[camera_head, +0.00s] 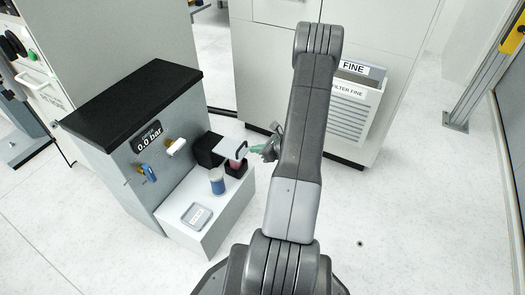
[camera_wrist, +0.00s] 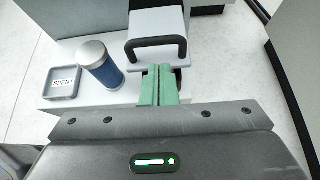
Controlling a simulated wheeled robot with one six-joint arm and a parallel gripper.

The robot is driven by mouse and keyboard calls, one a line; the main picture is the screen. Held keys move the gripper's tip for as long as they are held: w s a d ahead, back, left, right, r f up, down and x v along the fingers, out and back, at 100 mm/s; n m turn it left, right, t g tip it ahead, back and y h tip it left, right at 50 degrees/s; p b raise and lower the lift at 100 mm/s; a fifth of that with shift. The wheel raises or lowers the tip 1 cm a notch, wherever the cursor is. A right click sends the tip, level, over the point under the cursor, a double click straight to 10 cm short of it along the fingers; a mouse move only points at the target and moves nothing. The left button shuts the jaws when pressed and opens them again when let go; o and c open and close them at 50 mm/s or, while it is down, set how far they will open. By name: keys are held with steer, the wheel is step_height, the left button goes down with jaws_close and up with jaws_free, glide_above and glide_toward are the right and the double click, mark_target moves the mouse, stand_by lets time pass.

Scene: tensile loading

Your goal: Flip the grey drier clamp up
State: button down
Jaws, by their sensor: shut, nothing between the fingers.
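The grey drier clamp is a light grey plate (camera_head: 229,147) with a black bar handle (camera_head: 241,150) at its near end. It reaches out from a black block on the white bench and covers a pinkish-red part (camera_head: 236,168) below. In the wrist view the plate (camera_wrist: 157,22) and its arched handle (camera_wrist: 157,42) fill the top middle. My gripper (camera_head: 257,150) has green fingers, shut together and empty. In the wrist view the fingertips (camera_wrist: 158,70) are at the plate's near edge, just below the handle. I cannot tell whether they touch it.
A blue cylinder with a grey top (camera_head: 217,181) and a grey tray labelled SPENT (camera_head: 197,216) stand left of the clamp. A blue valve handle (camera_head: 149,173), a pale knob (camera_head: 175,147) and a 0.0 bar gauge (camera_head: 149,138) are on the cabinet. A filter bin (camera_head: 350,108) is behind my arm.

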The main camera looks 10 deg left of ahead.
steer(key=shift+b+x, duration=0.5)
steer(key=shift+x, duration=1.8)
steer(key=shift+r, duration=0.1)
